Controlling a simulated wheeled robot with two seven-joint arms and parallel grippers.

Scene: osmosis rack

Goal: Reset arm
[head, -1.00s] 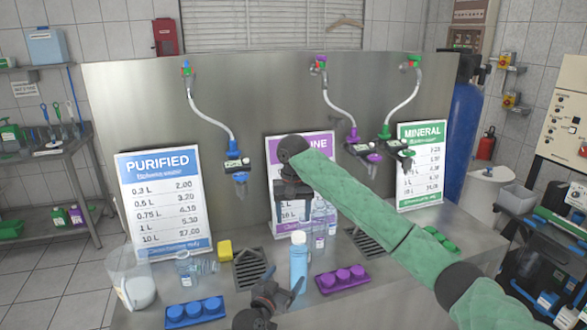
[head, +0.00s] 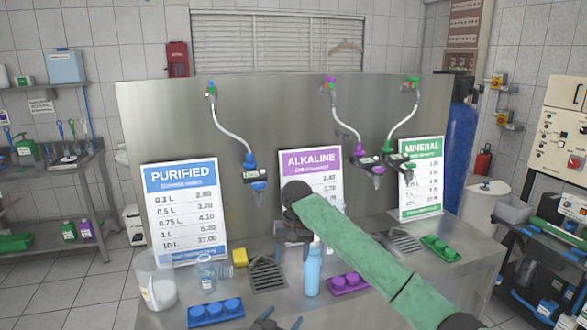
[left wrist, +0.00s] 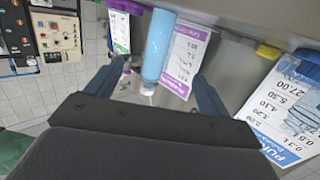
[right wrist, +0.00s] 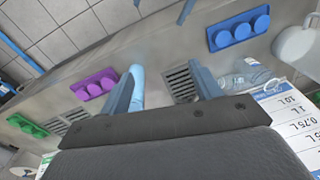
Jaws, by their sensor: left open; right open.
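My left gripper (head: 280,323) is at the bottom edge of the head view, mostly cut off, open and empty. A light-blue bottle (head: 312,272) stands upright on the steel counter, just beyond it. In the left wrist view the bottle (left wrist: 158,45) appears between the open fingers (left wrist: 155,92), apart from them. My right gripper (head: 292,238) hangs above the counter, fingers downward, near the bottle's upper left. In the right wrist view its open fingers (right wrist: 163,85) hold nothing, and one partly covers the bottle (right wrist: 137,85). My green right arm hides part of the alkaline sign (head: 311,165).
A pitcher (head: 155,287), a clear bottle (head: 206,272), a yellow sponge (head: 240,257) and a blue cap tray (head: 216,313) stand left. A purple tray (head: 349,284) and green tray (head: 441,247) are right. Hoses with dispensers (head: 257,178) hang from the back panel.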

